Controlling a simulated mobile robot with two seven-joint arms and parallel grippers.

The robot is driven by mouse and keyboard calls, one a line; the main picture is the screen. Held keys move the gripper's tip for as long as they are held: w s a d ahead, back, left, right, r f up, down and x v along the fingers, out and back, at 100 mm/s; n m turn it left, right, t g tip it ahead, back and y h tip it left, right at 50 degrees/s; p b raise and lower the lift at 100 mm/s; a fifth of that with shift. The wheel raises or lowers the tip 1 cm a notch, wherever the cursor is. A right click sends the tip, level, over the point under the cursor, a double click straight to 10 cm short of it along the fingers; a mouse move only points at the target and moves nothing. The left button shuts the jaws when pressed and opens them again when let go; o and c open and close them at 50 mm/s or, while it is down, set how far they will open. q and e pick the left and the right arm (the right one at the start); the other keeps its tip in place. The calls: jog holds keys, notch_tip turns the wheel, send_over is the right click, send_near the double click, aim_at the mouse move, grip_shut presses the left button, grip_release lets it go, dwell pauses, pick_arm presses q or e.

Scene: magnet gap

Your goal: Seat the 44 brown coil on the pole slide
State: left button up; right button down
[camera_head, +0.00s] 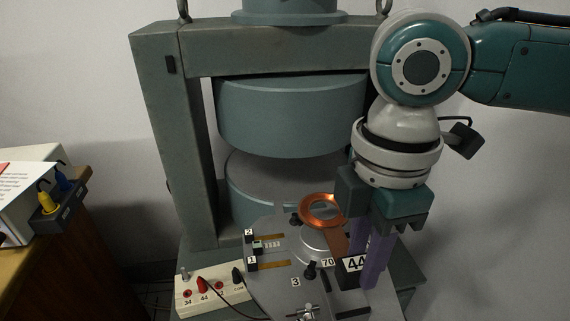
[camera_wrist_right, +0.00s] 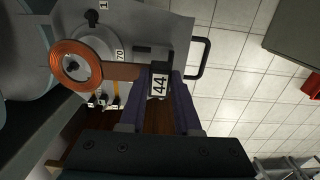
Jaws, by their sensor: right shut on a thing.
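The 44 coil is a flat copper-brown ring (camera_head: 309,218) on a brown arm, with a black block labelled 44 (camera_head: 355,264) at its end. My right gripper (camera_head: 367,280) has its purple fingers shut on that block. In the right wrist view the ring (camera_wrist_right: 91,62) overlaps the pale round pole disc (camera_wrist_right: 101,42); the fingers (camera_wrist_right: 161,88) lie either side of the block. In the head view the ring sits behind and above the disc (camera_head: 316,245) on the grey pole slide (camera_head: 275,290). Whether the ring touches anything cannot be told. My left gripper is not in view.
The big green magnet (camera_head: 290,115) with its frame (camera_head: 157,130) stands behind the slide, with a gap between its poles. A white terminal box (camera_head: 215,290) with sockets is at the front left. A wooden bench (camera_head: 80,240) is at far left.

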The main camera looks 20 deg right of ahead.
aim_at(357, 281)
jog(key=shift+f+b, duration=0.6)
jog(key=shift+f, duration=1.65)
jog(key=shift+f, duration=0.2)
jog(key=c, duration=0.5)
grip_release()
jog(key=shift+c, duration=0.2)
notch_tip(357, 281, up, 10)
jog(key=p, duration=0.2)
jog(key=shift+p, duration=0.4)
